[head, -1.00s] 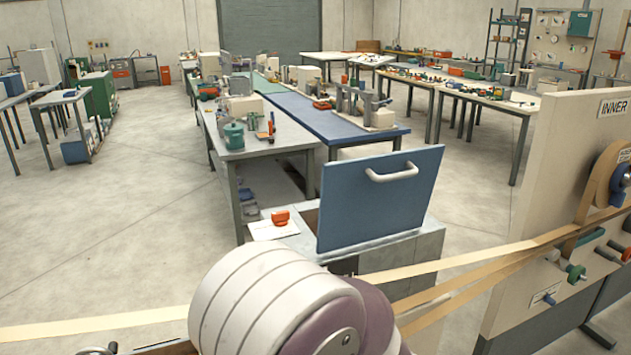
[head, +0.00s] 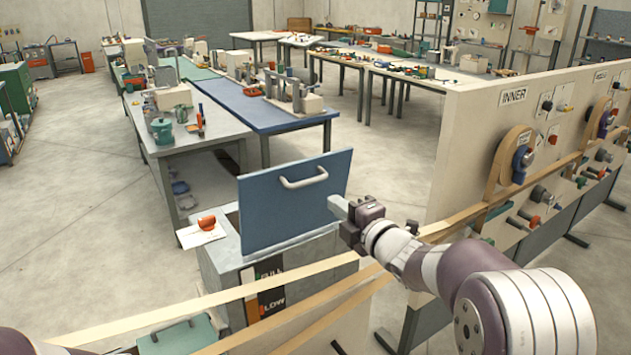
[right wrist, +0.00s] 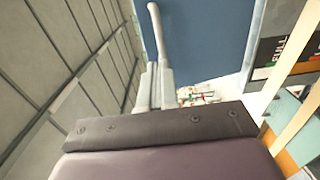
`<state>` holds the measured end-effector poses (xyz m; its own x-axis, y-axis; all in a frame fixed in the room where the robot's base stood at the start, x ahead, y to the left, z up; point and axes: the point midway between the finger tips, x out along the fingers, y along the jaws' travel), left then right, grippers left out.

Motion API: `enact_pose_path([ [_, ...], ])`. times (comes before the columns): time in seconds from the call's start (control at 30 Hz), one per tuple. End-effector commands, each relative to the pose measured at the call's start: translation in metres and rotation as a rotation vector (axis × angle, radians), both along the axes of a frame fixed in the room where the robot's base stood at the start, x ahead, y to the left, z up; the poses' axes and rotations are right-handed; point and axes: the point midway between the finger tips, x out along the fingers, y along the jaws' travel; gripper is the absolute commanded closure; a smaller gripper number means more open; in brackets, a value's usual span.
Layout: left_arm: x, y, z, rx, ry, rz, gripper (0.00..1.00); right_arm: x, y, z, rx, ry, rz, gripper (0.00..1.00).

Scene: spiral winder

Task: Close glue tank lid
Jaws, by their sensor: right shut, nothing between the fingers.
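The glue tank lid (head: 262,215) is a blue panel with a white bar handle (head: 304,179), standing raised and nearly upright on the grey glue tank (head: 222,286). My right gripper (head: 339,207) is shut and empty, in front of the lid's right edge, lower than the handle and to its right. In the right wrist view the closed grey fingers (right wrist: 157,88) point toward the lid's blue face (right wrist: 210,40). The handle (right wrist: 154,28) appears just beyond the fingertips; I cannot tell whether they touch. My left gripper is out of view.
Tan paper strips (head: 250,287) run across in front of the tank. A cream panel marked INNER (head: 470,130) with reels and knobs stands at right. A white sheet with an orange item (head: 206,223) lies left of the lid. A workbench (head: 195,142) stands behind.

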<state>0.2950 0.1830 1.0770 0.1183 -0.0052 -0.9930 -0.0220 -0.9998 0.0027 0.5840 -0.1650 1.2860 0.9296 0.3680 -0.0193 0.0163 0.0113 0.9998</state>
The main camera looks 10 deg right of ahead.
Motion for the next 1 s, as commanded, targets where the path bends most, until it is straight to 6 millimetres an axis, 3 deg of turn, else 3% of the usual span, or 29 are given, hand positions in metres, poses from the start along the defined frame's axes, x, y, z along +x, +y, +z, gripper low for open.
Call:
enact_pose_path([
  [0.2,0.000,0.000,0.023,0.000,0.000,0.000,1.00,0.044,0.018,0.002,0.002,0.004,0.001,1.00],
  [0.4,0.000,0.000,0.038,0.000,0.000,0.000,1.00,0.070,0.028,0.001,0.002,0.004,-0.001,1.00],
  [1.0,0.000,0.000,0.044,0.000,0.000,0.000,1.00,0.081,0.032,0.001,-0.001,0.011,-0.001,1.00],
])
